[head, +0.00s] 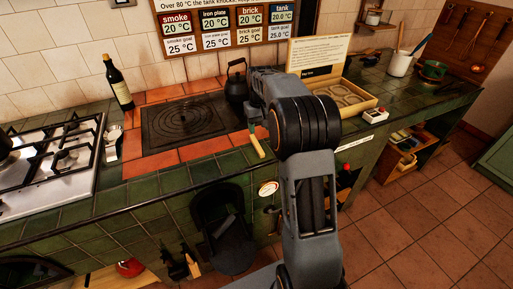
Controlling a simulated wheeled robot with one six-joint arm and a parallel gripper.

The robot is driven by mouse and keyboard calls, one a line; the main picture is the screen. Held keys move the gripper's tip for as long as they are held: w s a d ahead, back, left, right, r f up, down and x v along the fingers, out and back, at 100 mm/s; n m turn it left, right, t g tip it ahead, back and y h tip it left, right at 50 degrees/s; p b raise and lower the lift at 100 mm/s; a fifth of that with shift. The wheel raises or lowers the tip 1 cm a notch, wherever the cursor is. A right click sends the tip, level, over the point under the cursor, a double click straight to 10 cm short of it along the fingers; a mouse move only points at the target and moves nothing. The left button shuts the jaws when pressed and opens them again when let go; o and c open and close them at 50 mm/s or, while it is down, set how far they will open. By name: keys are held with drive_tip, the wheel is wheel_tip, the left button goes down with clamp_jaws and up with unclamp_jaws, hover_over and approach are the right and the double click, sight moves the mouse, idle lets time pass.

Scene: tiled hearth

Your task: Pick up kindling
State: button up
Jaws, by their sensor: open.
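My arm rises through the middle of the head view and bends over the counter edge beside the black kettle (237,84). Its jaws cannot be made out; they are hidden by the arm's own links. Small pale wooden pieces (192,266) show low down below the tiled counter, left of the dark arched firebox opening (222,212). They may be kindling, but they are too small to tell. A short yellowish piece (257,146) is at the counter's front edge, just left of my arm; I cannot tell what it is.
A hotplate (184,122) is set in orange tiles, with a dark bottle (118,84) behind left and a gas hob (52,162) at left. A wooden tray (343,97) stands right of my arm. The tiled floor (420,225) at right is clear.

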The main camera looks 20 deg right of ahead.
sight(259, 147)
drive_tip(key=shift+a+f, duration=0.1)
drive_tip(key=shift+f, duration=4.65)
clamp_jaws()
drive_tip(key=shift+r, duration=0.1)
